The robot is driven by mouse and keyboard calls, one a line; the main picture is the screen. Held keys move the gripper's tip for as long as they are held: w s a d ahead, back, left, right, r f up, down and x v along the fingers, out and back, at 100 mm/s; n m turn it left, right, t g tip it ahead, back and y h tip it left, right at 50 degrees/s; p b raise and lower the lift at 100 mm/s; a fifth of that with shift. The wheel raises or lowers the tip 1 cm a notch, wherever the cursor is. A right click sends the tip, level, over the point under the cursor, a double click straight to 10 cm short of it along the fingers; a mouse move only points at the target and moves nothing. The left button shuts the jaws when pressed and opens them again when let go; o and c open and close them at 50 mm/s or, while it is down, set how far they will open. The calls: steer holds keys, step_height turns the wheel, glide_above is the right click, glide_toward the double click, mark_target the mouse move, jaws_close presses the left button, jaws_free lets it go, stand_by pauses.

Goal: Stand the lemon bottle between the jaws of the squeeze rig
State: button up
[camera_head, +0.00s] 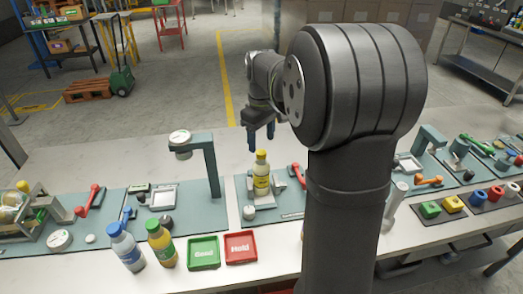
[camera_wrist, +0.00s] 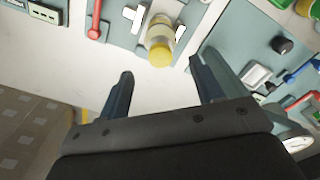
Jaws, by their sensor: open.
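The lemon bottle (camera_head: 261,172), yellow with a yellow cap, stands upright on the squeeze rig (camera_head: 265,200), a teal plate with a pale block and a red lever. In the wrist view the lemon bottle (camera_wrist: 161,45) stands beyond my fingertips, with white jaw parts of the squeeze rig (camera_wrist: 134,17) beside it. Whether the jaws touch it I cannot tell. My gripper (camera_head: 262,136) is above and behind the bottle, apart from it. In the wrist view my gripper (camera_wrist: 160,80) is open with nothing between its fingers.
A tall gauge stand (camera_head: 211,165) rises left of the rig.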

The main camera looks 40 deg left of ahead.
mark_target(262, 152)
step_height(262, 152, up, 6)
steer(key=shift+f, duration=0.1)
stand_by(0.4)
step_height(262, 152, down, 12)
step_height(262, 152, up, 3)
steer(key=shift+r, duration=0.5)
steer(key=shift+f, duration=0.15)
